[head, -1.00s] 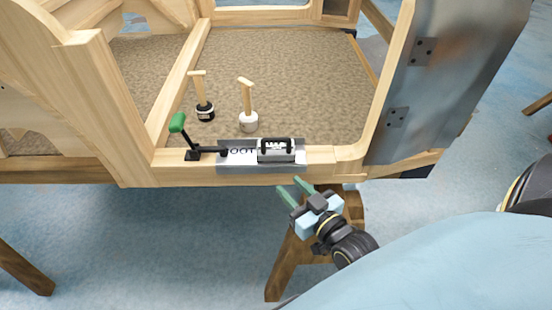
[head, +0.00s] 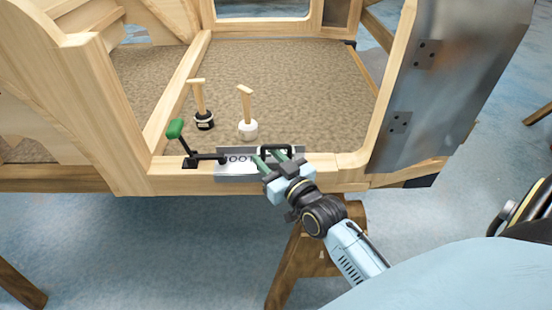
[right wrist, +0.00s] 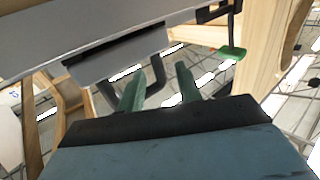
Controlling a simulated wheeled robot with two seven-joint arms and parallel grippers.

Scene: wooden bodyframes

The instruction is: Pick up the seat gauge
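A small grey block with a black loop handle (head: 276,148), which I take for the seat gauge, sits on a metal plate (head: 232,172) on the front wooden sill. My right gripper (head: 268,158) is over the block, its green fingers at the handle and hiding most of the block. In the right wrist view the fingers (right wrist: 160,82) are apart, with part of the black handle (right wrist: 156,72) showing between them. Whether they touch it I cannot tell. My left gripper is not in view.
A clamp with a green handle (head: 175,129) stands left of the plate. Two wooden-handled tools, one black-based (head: 204,121) and one white-based (head: 247,129), stand on the brown floor panel behind. A metal door panel (head: 430,90) rises at right; a trestle (head: 290,260) stands below.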

